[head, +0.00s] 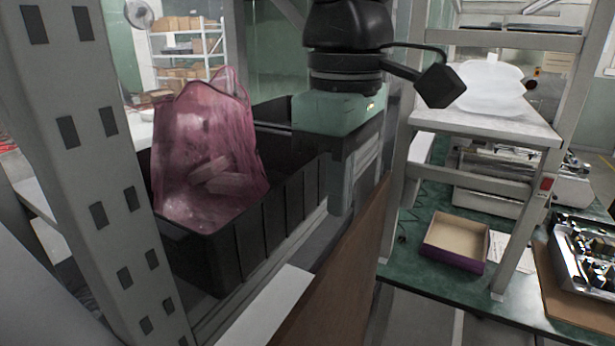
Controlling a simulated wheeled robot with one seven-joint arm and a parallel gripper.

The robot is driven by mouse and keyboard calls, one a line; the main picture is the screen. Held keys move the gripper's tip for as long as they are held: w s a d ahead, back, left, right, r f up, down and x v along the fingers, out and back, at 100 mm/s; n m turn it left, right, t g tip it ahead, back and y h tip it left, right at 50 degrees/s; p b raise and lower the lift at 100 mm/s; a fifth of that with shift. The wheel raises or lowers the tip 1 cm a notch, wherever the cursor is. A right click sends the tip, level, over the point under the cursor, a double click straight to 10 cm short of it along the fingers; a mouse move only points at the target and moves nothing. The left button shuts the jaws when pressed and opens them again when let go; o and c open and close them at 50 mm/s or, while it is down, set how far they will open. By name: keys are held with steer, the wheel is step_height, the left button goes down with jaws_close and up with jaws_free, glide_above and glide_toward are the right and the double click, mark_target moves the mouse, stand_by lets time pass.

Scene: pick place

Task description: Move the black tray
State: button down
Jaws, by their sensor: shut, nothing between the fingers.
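The black tray (248,250) is a deep, ribbed bin on the shelf at the left of the head view. A translucent pink bag (215,140) with pale items inside stands in it and rises above its rim. My gripper (341,208) points down at the tray's right end and overlaps that end in the picture. Its fingers look closed with nothing held. I cannot tell whether they touch the tray wall. The tray's far right corner is partly hidden behind my gripper.
A grey perforated upright (92,150) stands close in front of the tray's left side. A brown panel (335,275) runs below my gripper. At right, a green bench holds an open purple box (455,240) and electronics (585,255). A white bag (490,88) lies on the shelf above.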

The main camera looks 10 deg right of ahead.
steer(key=shift+w+a+f+p, duration=0.25)
steer(key=shift+w+a+p, duration=0.35)
steer(key=shift+a, duration=0.2)
steer(key=shift+w+a+f+p, duration=0.25)
steer(key=shift+w+a+p, duration=0.25)
steer(key=shift+w+a, duration=0.2)
steer(key=shift+w+a+p, duration=0.35)
steer(key=shift+w+a, duration=0.2)
steer(key=shift+a, duration=0.2)
steer(key=shift+w+a+p, duration=0.3)
steer(key=shift+w+a, duration=0.25)
steer(key=shift+a, duration=0.2)
